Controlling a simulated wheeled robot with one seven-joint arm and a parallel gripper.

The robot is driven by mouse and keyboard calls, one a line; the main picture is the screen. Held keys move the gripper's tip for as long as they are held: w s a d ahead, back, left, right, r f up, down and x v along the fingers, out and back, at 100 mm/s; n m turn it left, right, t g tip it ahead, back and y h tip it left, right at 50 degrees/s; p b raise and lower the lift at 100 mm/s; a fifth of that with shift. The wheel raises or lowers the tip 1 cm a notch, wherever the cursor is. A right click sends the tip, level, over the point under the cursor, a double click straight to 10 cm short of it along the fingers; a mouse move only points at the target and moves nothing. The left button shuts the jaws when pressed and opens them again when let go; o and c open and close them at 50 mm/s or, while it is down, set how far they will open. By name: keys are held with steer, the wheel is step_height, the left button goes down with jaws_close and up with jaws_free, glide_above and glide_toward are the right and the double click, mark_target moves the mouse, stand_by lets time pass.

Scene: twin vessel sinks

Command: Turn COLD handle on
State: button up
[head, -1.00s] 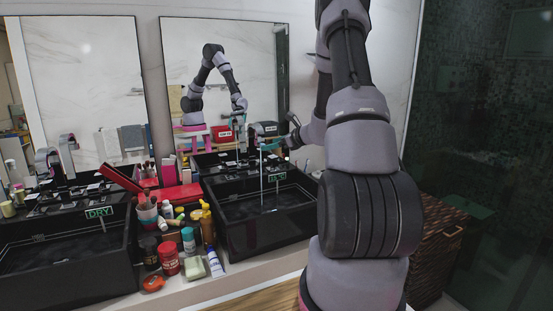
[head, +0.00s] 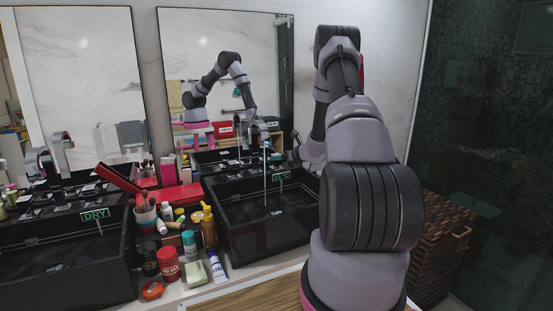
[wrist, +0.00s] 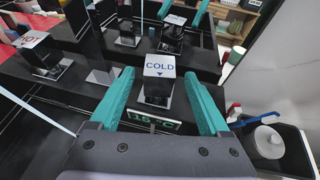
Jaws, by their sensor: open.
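In the wrist view, the COLD handle (wrist: 158,90) is a shiny block with a white top labelled COLD in blue and a small arrow. My gripper (wrist: 158,76) is open, its two teal fingers on either side of the handle with visible gaps; I cannot tell whether either touches it. The HOT handle (wrist: 46,62), with red lettering, is at the upper left. A green display (wrist: 152,121) below the COLD handle seems to read 16 °C. In the head view, a thin water stream (head: 265,172) falls into the right black sink (head: 262,235); my gripper is not clearly visible there.
Bottles, jars and a brush cup (head: 146,215) crowd the counter between the right sink and the left sink (head: 65,270). A mirror (head: 215,60) stands behind the right sink. In the wrist view, a dark bin (wrist: 285,150) with white items is at the right.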

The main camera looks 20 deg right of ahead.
steer(key=shift+x, duration=1.85)
jaws_close()
steer(key=shift+d+r+n+y, duration=0.1)
steer(key=shift+n+y, duration=0.5)
steer(key=shift+y, duration=0.1)
steer(key=shift+n+g+y, duration=0.6)
steer(key=shift+n+y, duration=0.4)
steer(key=shift+y, duration=0.1)
jaws_free()
